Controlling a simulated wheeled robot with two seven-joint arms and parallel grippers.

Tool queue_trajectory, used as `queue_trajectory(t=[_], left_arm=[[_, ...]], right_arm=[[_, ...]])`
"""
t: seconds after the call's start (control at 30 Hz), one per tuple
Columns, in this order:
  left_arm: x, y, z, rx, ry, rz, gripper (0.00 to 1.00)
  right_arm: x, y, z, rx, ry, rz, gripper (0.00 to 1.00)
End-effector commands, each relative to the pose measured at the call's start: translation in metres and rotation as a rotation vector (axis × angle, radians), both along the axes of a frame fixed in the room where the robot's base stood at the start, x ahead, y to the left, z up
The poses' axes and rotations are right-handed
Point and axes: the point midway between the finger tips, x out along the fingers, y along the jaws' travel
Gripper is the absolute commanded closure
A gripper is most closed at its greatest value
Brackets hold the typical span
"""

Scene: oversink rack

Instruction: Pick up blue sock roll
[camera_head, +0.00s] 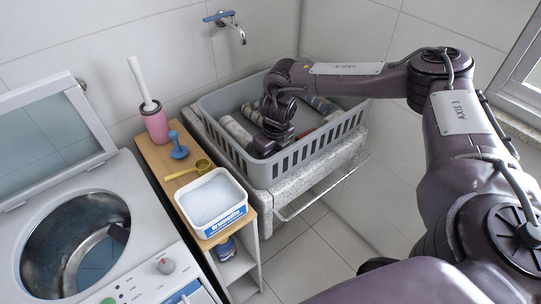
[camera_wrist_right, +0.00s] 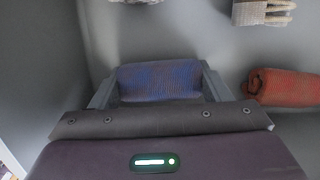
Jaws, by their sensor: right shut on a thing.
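The blue sock roll (camera_wrist_right: 158,82) shows in the right wrist view, between the two grey fingers of my right gripper (camera_wrist_right: 158,90). The fingers are shut on its two ends. In the head view my right gripper (camera_head: 274,138) reaches down inside the grey laundry basket (camera_head: 271,171), and its body hides the blue roll there. Whether the roll touches the basket floor cannot be told. My left gripper is not in view.
In the head view a beige roll (camera_head: 236,133) lies at the basket's left. A wooden shelf (camera_head: 158,158) with a white tub (camera_head: 212,202) and a washing machine (camera_head: 80,235) stand to the left.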

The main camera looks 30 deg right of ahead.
Motion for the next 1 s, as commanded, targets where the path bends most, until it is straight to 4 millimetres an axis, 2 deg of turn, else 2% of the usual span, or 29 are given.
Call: queue_trajectory(t=[0.17,0.27,0.6,0.7,0.9,1.0], left_arm=[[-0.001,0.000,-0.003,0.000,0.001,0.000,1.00],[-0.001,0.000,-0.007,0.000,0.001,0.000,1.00],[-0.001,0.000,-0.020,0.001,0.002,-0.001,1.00],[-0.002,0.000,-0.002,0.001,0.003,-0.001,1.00],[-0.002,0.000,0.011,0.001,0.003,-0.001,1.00],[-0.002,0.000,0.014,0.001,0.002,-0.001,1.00]], right_arm=[[0.001,0.000,0.016,0.001,-0.004,-0.002,0.51],[0.001,0.000,0.034,0.002,-0.006,0.000,0.51],[0.001,0.000,0.115,0.002,-0.006,0.000,0.51],[0.001,0.000,0.144,-0.001,-0.006,0.002,0.51],[0.001,0.000,0.178,-0.001,-0.004,0.001,0.51],[0.001,0.000,0.189,-0.001,-0.002,0.001,0.51]])
